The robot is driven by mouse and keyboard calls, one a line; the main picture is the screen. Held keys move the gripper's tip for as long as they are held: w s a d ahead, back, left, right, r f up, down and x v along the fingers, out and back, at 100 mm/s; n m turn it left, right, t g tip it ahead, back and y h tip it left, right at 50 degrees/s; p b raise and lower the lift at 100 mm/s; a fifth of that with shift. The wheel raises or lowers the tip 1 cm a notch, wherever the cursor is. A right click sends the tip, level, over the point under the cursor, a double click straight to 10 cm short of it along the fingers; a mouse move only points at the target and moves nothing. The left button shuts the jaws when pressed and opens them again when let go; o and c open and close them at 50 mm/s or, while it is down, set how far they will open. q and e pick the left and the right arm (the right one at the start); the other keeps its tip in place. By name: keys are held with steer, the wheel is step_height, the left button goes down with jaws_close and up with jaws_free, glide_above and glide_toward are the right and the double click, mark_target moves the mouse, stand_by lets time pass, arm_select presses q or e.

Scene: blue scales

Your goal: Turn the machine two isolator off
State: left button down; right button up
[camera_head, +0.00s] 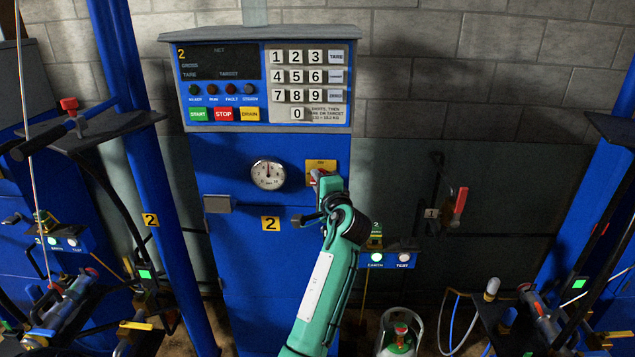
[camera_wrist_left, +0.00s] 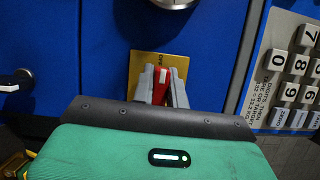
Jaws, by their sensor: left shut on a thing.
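The machine two isolator is a red handle on a yellow plate (camera_head: 328,164), on the blue front of the machine marked 2, right of the round dial. In the left wrist view the red handle (camera_wrist_left: 162,76) stands out from its yellow plate (camera_wrist_left: 143,64). My left gripper (camera_head: 318,180) is at the plate and covers most of the handle in the head view. In the left wrist view its grey fingers (camera_wrist_left: 161,88) are on both sides of the handle, shut on it. The handle's exact angle is hard to tell. My right gripper is not in view.
Above is the blue panel with a keypad (camera_head: 303,84) and START, STOP and DRAIN buttons. The round dial (camera_head: 268,174) is left of the isolator. A lamp box (camera_head: 390,257) is below right. Another red lever (camera_head: 459,207) is on the wall to the right.

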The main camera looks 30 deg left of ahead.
arm_select(q)
steer(key=shift+n, duration=0.3)
steer(key=c, duration=1.4)
jaws_free()
